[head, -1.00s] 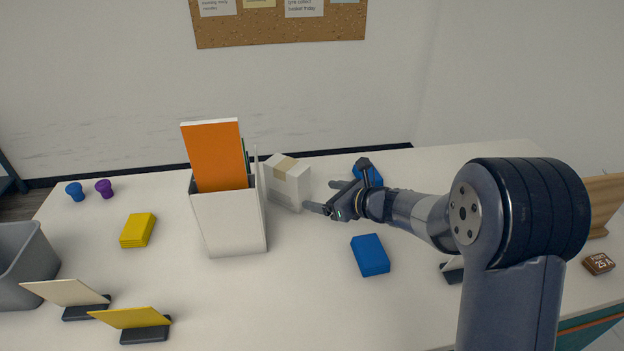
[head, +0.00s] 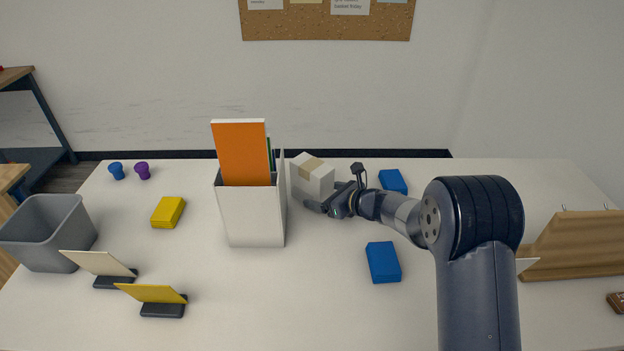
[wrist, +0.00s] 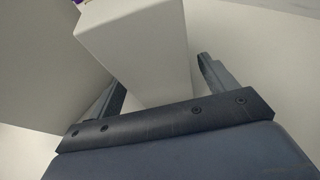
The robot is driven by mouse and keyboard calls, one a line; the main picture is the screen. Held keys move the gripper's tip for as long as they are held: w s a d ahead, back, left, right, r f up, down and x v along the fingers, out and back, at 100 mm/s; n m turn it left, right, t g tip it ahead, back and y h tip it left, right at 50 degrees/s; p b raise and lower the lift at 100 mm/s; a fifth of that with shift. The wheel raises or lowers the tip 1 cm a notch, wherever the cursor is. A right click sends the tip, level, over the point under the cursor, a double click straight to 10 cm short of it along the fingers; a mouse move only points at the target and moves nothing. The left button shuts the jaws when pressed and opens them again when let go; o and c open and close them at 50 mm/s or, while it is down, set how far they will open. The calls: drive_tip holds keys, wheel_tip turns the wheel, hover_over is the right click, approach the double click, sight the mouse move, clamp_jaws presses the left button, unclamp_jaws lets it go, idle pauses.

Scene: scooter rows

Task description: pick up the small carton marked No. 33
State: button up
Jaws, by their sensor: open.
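The small carton (head: 312,178) is a whitish box with a tan tape strip on top, standing on the table just right of the white file holder. No number can be read on it in these frames. My gripper (head: 331,198) is at the carton's near right side, low over the table. In the wrist view my gripper (wrist: 160,85) is open, with the carton (wrist: 145,50) between and beyond its two fingers. I cannot tell whether either finger touches it. The carton's lower part is partly hidden by the gripper in the head view.
The white file holder (head: 252,216) with an orange folder (head: 243,155) stands close to the carton's left. Blue boxes lie behind (head: 393,181) and in front (head: 383,262) of my arm. A yellow stack (head: 168,212), grey bin (head: 45,235) and card stands are at left.

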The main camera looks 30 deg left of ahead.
drive_tip(key=shift+p+x, duration=0.5)
drive_tip(key=shift+x, duration=1.2)
drive_tip(key=shift+w+r, duration=0.1)
drive_tip(key=shift+r, duration=0.1)
drive_tip(key=c, duration=1.2)
